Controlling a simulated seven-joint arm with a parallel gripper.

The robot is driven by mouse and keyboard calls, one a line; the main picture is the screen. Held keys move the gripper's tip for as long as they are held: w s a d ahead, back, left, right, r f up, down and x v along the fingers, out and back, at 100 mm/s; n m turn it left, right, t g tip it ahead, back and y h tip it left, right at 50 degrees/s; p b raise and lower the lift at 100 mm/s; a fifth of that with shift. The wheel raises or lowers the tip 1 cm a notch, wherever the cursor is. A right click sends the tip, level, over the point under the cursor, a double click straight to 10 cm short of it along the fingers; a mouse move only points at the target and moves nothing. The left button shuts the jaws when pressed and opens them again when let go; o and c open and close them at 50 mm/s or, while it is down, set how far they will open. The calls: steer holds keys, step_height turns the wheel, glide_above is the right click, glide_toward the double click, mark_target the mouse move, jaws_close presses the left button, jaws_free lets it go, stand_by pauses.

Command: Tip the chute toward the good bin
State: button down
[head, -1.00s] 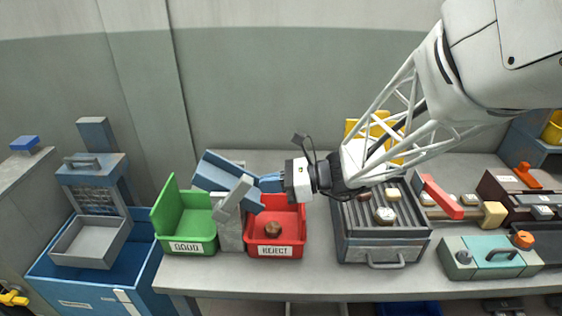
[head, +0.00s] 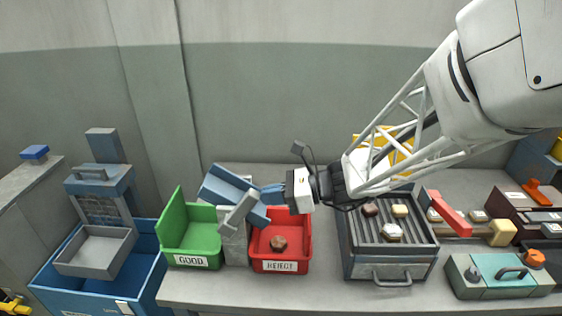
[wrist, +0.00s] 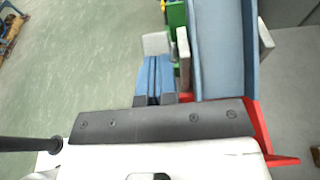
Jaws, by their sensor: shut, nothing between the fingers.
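The blue chute (head: 222,186) sits on a grey stand (head: 235,248) between the green GOOD bin (head: 192,245) and the red REJECT bin (head: 281,267). It tilts down to the right, its low end over the REJECT bin and its high end toward the GOOD bin. A grey bar (head: 240,210) crosses its near side. My gripper (head: 268,193) is shut and empty, its blue fingers close to the chute's lower right part. In the wrist view the shut fingers (wrist: 154,82) lie beside the chute trough (wrist: 222,50); contact cannot be told.
A brown round piece (head: 278,243) lies in the REJECT bin. A ridged grill (head: 388,255) with several small pieces on it stands to the right. A blue crate (head: 140,285) with a grey tray (head: 95,250) is at the left.

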mark_target(246, 195)
steer(key=shift+a+r, duration=0.2)
steer(key=shift+a+r+h, duration=0.65)
steer(key=shift+a+h, duration=0.1)
steer(key=shift+h, duration=0.15)
steer(key=a+h, duration=0.1)
steer(key=a+r+h, duration=0.2)
steer(key=shift+a, duration=0.35)
steer(key=shift+a+r+h, duration=0.2)
steer(key=shift+a+h, duration=0.6)
steer(key=a+h, duration=0.5)
steer(key=a, duration=0.4)
steer(key=shift+f+h, duration=0.3)
steer(key=shift+d+r, duration=0.1)
